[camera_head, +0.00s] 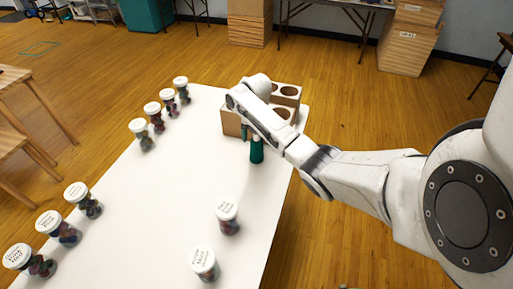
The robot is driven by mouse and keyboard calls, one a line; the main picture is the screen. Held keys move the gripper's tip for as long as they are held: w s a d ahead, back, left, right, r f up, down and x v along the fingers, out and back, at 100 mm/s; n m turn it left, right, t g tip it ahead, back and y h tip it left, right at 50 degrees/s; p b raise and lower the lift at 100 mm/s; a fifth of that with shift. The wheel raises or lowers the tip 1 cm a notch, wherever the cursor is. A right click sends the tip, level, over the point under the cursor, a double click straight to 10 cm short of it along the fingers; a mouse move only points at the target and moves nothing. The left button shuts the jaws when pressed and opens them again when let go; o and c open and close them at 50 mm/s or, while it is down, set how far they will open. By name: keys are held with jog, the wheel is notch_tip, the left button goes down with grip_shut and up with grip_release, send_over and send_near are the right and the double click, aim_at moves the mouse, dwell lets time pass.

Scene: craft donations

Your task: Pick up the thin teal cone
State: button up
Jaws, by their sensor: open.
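A teal cone-like piece (257,151) stands upright on the white table, just below my arm in the picture. A second, narrower teal piece (244,132) shows just to its upper left, partly covered by my arm; I cannot tell whether it is a separate cone. My arm reaches in from the right and its far end bends over the table close to these pieces. My gripper's fingers are hidden behind the arm links, so I see no contact with either piece.
A wooden holder (283,114) with round holes stands at the table's far right corner, partly behind my arm. Several white-lidded jars line the left side, and two jars (228,217) (204,263) stand nearer. The table's middle (170,190) is clear.

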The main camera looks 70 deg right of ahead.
jog(key=shift+f, duration=0.35)
jog(key=shift+c, duration=0.3)
jog(key=c, duration=1.4)
jog(key=shift+r, duration=0.15)
